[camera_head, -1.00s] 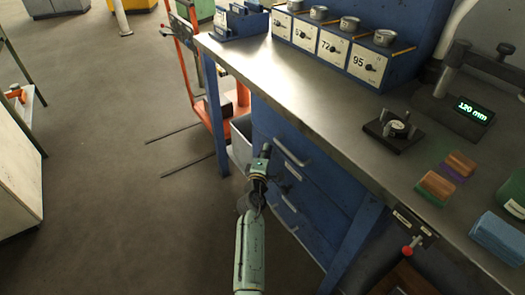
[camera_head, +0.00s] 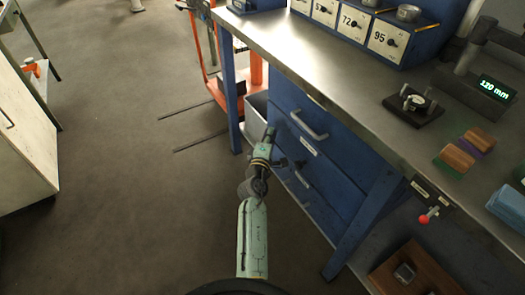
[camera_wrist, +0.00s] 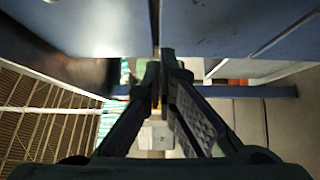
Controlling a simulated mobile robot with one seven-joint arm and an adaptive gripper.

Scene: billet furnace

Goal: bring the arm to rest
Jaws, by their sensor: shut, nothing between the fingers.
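My gripper (camera_head: 269,137) is at the end of my pale green arm, low in front of the workbench's blue drawers. In the wrist view my gripper (camera_wrist: 163,62) shows its two dark fingers close together at the tips, with nothing held. The arm reaches forward from the bottom middle of the head view, over the floor and below the bench top. The fingertips look small in the head view, and their gap to the drawers is hard to judge.
The blue workbench (camera_head: 345,105) stands close on the right, with drawer handles (camera_head: 308,126) sticking out. A grey bin (camera_head: 256,118) and an orange pallet truck (camera_head: 212,60) are beyond the gripper. A white cabinet (camera_head: 22,150) stands at left.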

